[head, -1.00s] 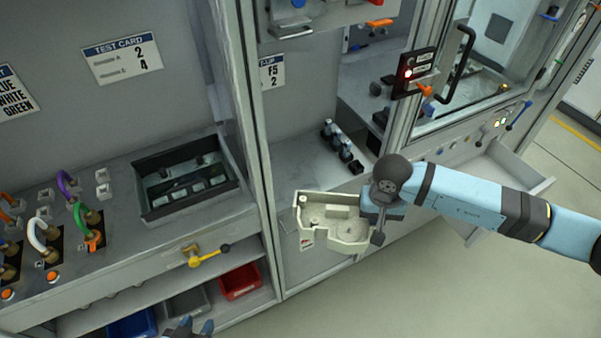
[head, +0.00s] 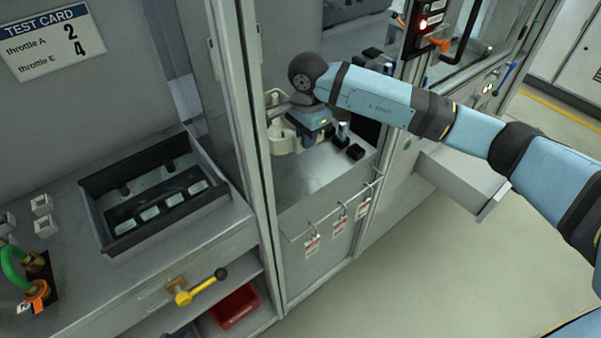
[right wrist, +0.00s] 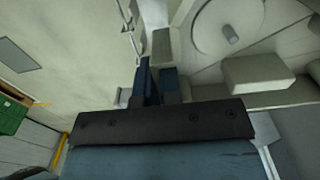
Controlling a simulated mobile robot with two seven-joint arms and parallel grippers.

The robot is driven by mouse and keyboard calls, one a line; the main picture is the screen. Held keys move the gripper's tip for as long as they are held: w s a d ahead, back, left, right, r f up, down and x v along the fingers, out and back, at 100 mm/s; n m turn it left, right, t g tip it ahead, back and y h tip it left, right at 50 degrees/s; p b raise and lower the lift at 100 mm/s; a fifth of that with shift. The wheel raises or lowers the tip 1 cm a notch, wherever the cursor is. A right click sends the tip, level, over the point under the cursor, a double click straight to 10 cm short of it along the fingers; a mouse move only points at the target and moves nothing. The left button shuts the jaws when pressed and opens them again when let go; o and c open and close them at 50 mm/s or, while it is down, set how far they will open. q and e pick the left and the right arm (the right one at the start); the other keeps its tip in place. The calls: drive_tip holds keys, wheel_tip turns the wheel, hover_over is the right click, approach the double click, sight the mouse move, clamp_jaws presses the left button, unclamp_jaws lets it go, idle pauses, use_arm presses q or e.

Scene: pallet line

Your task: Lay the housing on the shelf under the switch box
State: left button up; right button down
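The housing (head: 284,140) is a cream, open-topped casting with inner walls. My right gripper (head: 303,126) is shut on one of its walls and holds it over the grey shelf (head: 318,172) in the bay; the arm and gripper hide much of it. In the right wrist view the fingers (right wrist: 160,80) close on the wall of the housing (right wrist: 215,40), whose round boss shows beyond. I cannot tell whether the housing touches the shelf. A black box (head: 425,22) with a red light, perhaps the switch box, is on the post at right. My left gripper is out of view.
Dark, pale-topped parts (head: 356,151) stand on the shelf close right of the housing. A frame post (head: 252,130) bounds the bay on the left. Tags (head: 338,212) hang from a rail below the shelf's front edge. An open drawer (head: 462,178) juts out at right.

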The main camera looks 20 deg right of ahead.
hover_over(305, 184)
wheel_tip(305, 184, down, 9)
wheel_tip(305, 184, down, 4)
drive_tip(key=shift+r, duration=0.1)
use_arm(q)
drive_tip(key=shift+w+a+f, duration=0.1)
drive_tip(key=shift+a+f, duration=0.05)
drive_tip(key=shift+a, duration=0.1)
use_arm(e)
drive_tip(key=shift+f, duration=0.25)
drive_tip(key=c, duration=1.3)
unclamp_jaws()
drive_tip(key=shift+r, duration=0.15)
